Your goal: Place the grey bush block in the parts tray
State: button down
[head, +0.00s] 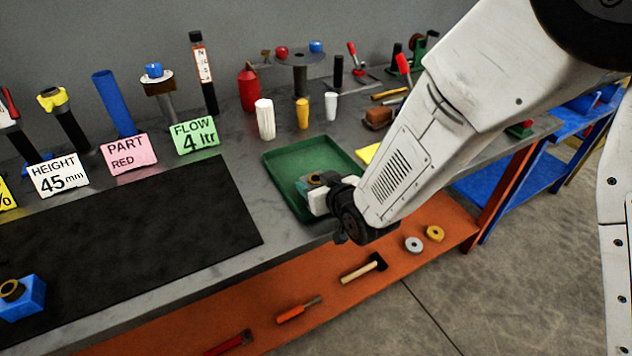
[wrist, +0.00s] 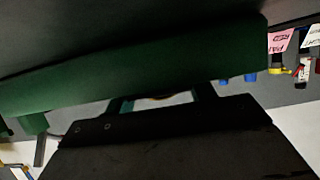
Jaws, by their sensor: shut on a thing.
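The parts tray (head: 345,154) is a shallow green tray on the grey bench. My gripper (head: 318,189) is over the tray's front right part, shut on a small block. The block, taken as the grey bush block, is mostly hidden by the fingers; only a little of it shows. I cannot tell whether it touches the tray floor. In the wrist view the green tray (wrist: 150,62) fills a wide band close to the camera, and teal finger parts show at both sides of a pale patch.
A blue block with a brass-coloured bush (head: 24,298) sits on the black mat (head: 150,255) at left. White (head: 265,120) and yellow (head: 302,113) cylinders stand behind the tray. A yellow card (head: 368,153) lies at its right. An orange shelf (head: 330,305) with tools runs below.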

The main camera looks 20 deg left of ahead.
jog(key=c, duration=0.5)
grip_release()
jog(key=shift+f, duration=0.1)
jog(key=shift+r, duration=0.2)
jog(key=v, duration=1.2)
jog(key=shift+s+f, duration=0.1)
